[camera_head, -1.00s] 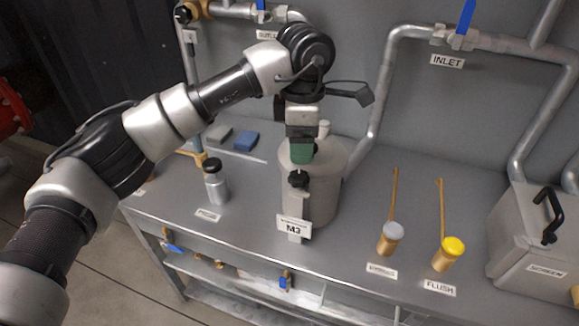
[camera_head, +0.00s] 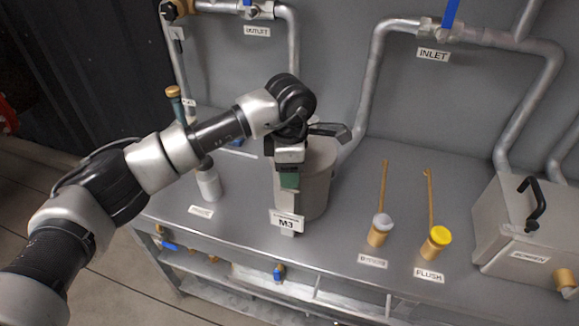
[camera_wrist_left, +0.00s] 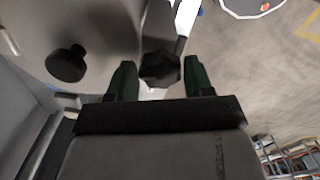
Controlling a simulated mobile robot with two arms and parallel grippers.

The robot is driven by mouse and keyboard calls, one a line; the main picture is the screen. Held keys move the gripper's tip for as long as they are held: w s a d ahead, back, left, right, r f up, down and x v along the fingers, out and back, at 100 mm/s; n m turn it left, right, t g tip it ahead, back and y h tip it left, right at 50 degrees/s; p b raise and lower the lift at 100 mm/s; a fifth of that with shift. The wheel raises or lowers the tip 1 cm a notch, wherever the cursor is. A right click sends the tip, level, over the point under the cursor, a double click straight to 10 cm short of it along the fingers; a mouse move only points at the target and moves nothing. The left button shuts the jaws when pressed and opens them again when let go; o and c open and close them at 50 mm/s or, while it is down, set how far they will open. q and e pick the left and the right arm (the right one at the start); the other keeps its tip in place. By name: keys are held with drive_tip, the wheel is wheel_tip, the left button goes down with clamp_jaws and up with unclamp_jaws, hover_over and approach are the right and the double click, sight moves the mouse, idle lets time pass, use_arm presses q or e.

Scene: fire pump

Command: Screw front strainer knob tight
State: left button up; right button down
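The front strainer knob (camera_wrist_left: 160,68) is black and lobed. It shows in the left wrist view between the two dark green fingers of my left gripper (camera_wrist_left: 160,80), with only narrow gaps at its sides; firm contact is not visible. In the head view, my left gripper (camera_head: 290,181) points down at the front of the grey strainer pot (camera_head: 319,185), just above the M3 label (camera_head: 287,221), and hides the knob. A second, round black knob (camera_wrist_left: 67,63) shows on the left in the wrist view. My right gripper is not in view.
A grey-capped brass piece (camera_head: 380,230) and a yellow-capped one (camera_head: 436,243) stand to the right. A grey box (camera_head: 525,230) with a black handle is at far right. Pipes (camera_head: 375,85) run behind.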

use_arm(q)
drive_tip(key=c, duration=0.4)
drive_tip(key=shift+c, duration=0.4)
drive_tip(key=shift+f+b, duration=0.15)
drive_tip(key=shift+b, duration=0.3)
drive_tip(key=m+b, duration=0.2)
drive_tip(key=b, duration=0.1)
drive_tip(key=shift+f+m+b, duration=0.1)
drive_tip(key=shift+m+b, duration=0.2)
drive_tip(key=shift+r+m+b, duration=0.2)
drive_tip(key=shift+m+b, duration=0.15)
drive_tip(key=shift+m, duration=0.15)
drive_tip(key=shift+r, duration=0.1)
drive_tip(key=o, duration=0.9)
